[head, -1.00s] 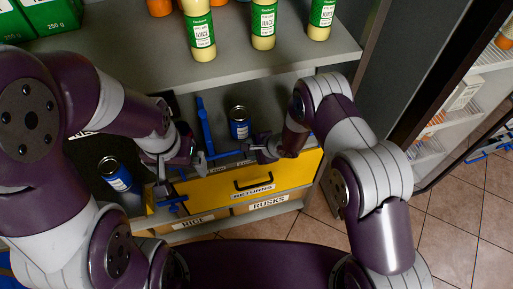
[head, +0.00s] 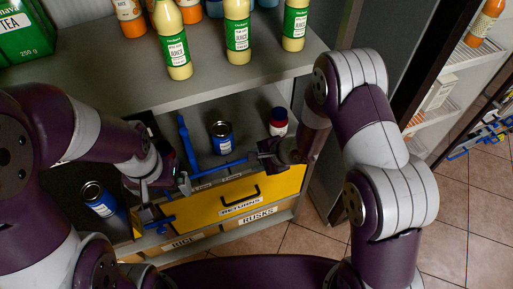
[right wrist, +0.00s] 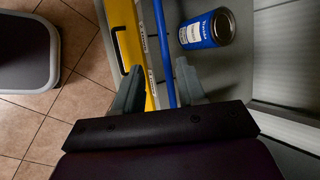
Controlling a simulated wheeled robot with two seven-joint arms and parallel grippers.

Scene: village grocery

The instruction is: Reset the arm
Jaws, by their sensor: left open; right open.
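My left gripper (head: 162,190) is open at the left end of the yellow returns drawer (head: 290,184), with its fingers near the drawer's edge. My right gripper (head: 258,158) is open at the drawer's right side. In the right wrist view its two fingers (right wrist: 158,92) are spread, with the yellow drawer front and a blue bar (right wrist: 163,50) showing between and beyond them. I see nothing held. A blue-labelled can (head: 221,139) stands inside the drawer; it also shows in the right wrist view (right wrist: 207,29), beyond the fingers.
Juice bottles (head: 238,35) stand on the grey shelf (head: 200,88) above the drawer. Tiled floor (head: 470,220) is clear at right.

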